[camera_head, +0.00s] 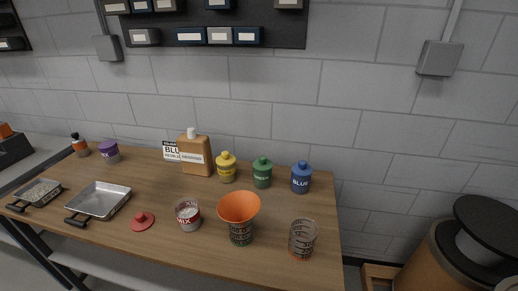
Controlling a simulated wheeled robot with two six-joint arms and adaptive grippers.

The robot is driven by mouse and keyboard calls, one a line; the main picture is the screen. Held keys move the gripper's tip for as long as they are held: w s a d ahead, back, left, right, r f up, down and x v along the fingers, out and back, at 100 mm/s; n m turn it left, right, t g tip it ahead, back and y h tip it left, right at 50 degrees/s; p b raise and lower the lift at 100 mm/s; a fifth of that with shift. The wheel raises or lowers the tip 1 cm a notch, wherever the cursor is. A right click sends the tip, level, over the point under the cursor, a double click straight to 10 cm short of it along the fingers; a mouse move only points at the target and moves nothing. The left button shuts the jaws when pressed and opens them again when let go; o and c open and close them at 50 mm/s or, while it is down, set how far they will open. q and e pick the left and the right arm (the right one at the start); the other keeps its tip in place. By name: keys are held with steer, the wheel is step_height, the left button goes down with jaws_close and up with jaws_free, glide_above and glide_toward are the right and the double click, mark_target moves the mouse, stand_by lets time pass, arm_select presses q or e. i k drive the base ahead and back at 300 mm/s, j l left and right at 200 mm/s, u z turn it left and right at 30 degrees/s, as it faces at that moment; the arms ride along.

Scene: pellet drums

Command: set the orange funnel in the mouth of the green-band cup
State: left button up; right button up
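The orange funnel (239,206) stands upright, wide end up, at the front middle of the table. Its lower part goes down into the top of a clear cup (241,236) with dark markings and what looks like a dull green band low down. The funnel hides the cup's rim and its own spout. Another clear cup (302,241) with an orange-red band near its base stands to the right, open and apart. Neither of my grippers shows in the head view.
On the wooden table (280,211), yellow (227,168), green (262,173) and blue (301,178) lidded jars stand behind. A white tub (188,216), red lid (143,221) and metal pan (100,200) lie left. A brown bottle (197,157) stands at the back.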

mark_target(237, 207)
steer(key=z, duration=0.95)
steer(key=k+j+z, duration=0.2)
steer(key=j+z, duration=0.15)
steer(key=k+j+z, duration=0.3)
steer(key=j, duration=0.25)
steer(key=k+j, duration=0.15)
steer(key=j, duration=0.1)
